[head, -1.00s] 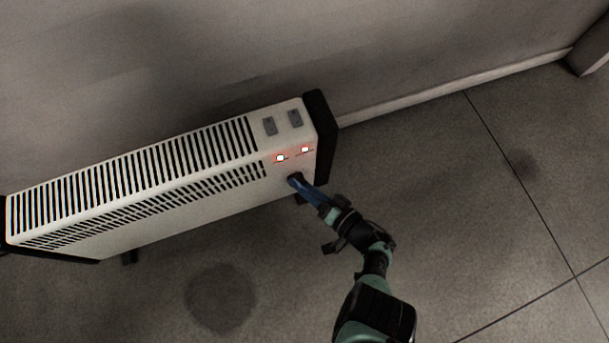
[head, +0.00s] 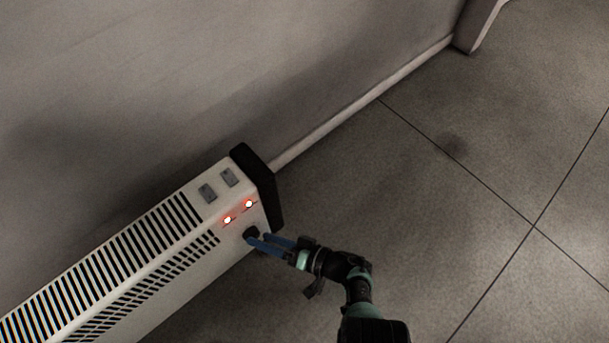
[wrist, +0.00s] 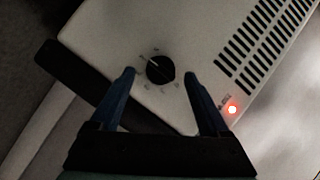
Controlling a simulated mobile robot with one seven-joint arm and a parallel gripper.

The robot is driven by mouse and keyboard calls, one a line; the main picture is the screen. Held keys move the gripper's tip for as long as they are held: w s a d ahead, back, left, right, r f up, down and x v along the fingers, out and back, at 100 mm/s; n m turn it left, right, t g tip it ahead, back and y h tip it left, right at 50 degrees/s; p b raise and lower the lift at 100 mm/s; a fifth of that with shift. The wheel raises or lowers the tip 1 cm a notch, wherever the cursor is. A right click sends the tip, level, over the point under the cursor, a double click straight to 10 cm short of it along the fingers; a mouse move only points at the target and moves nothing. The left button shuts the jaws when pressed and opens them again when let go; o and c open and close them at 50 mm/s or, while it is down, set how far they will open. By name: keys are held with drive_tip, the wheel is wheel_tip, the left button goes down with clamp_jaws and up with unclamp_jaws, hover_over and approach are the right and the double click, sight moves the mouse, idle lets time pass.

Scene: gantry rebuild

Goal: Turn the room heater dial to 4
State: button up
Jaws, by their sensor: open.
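The white room heater (head: 170,255) stands along the wall, at the lower left in the head view. Its black round dial (wrist: 160,70) is on the front face near the end; it also shows in the head view (head: 251,233). A light pointer line on the dial points up and left in the wrist view; the marks around it are too small to read. My gripper (wrist: 159,73) is open, with one blue finger on either side of the dial and a gap to it on both sides. In the head view the fingers reach the dial from the right.
Two lit red lamps (head: 238,211) and two grey switches (head: 218,185) sit above the dial. The tiled floor (head: 450,220) to the right is clear.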

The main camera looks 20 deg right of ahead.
drive_tip(key=p+v, duration=0.1)
drive_tip(key=v, duration=1)
drive_tip(key=shift+s+d+p, duration=0.15)
drive_tip(key=shift+s+p, duration=0.1)
drive_tip(key=shift+p, duration=0.15)
drive_tip(key=shift+r, duration=0.1)
